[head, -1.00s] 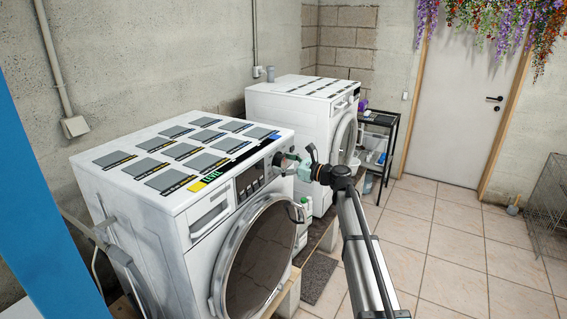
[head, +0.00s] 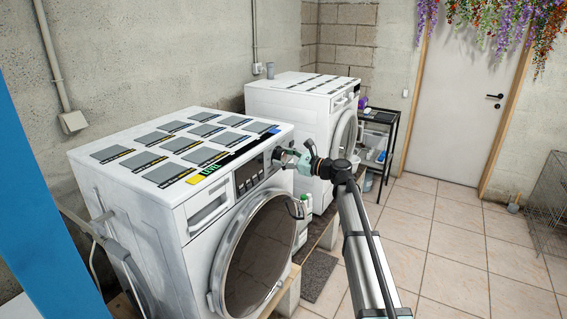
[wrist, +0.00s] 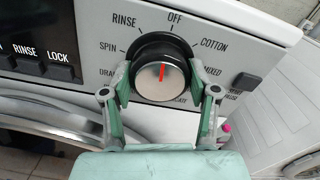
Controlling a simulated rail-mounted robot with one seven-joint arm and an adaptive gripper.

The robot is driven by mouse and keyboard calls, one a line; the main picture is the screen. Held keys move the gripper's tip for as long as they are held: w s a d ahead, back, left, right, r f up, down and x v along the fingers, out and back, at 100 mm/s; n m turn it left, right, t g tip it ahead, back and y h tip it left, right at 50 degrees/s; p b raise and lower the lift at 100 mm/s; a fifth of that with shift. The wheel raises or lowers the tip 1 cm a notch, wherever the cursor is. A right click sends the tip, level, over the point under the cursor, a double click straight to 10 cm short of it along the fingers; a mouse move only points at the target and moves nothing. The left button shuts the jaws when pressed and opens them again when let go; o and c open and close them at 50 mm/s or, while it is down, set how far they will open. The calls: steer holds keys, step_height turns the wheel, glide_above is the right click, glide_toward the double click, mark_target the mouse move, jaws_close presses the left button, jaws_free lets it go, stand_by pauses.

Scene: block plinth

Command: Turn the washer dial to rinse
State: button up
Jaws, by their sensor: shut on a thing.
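The washer dial (wrist: 160,82) is a round knob with a black rim, a silver face and a red pointer mark. The red mark points up, about toward the OFF label (wrist: 175,18). The RINSE label (wrist: 124,21) is up and left of the dial, and COTTON is to the right. My gripper (wrist: 163,88) is shut on the dial, one green finger on each side. In the head view my gripper (head: 290,156) is at the right end of the near washer's (head: 200,220) front panel, where the dial is small and partly hidden.
The near washer's round door (head: 258,245) is below the panel. A second white washer (head: 300,95) stands behind it. A black rack (head: 380,135) and a door (head: 455,100) are farther back.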

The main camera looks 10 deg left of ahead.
steer(key=n+b, duration=0.4)
steer(key=b, duration=0.1)
steer(key=shift+f+n+b, duration=0.15)
steer(key=shift+n+b, duration=0.15)
steer(key=shift+b, duration=0.1)
steer(key=shift+r+n+b, duration=0.2)
steer(key=shift+n+b, duration=0.7)
steer(key=o, duration=1.2)
steer(key=shift+a, duration=0.1)
steer(key=shift+c, duration=0.2)
steer(key=v, duration=1.2)
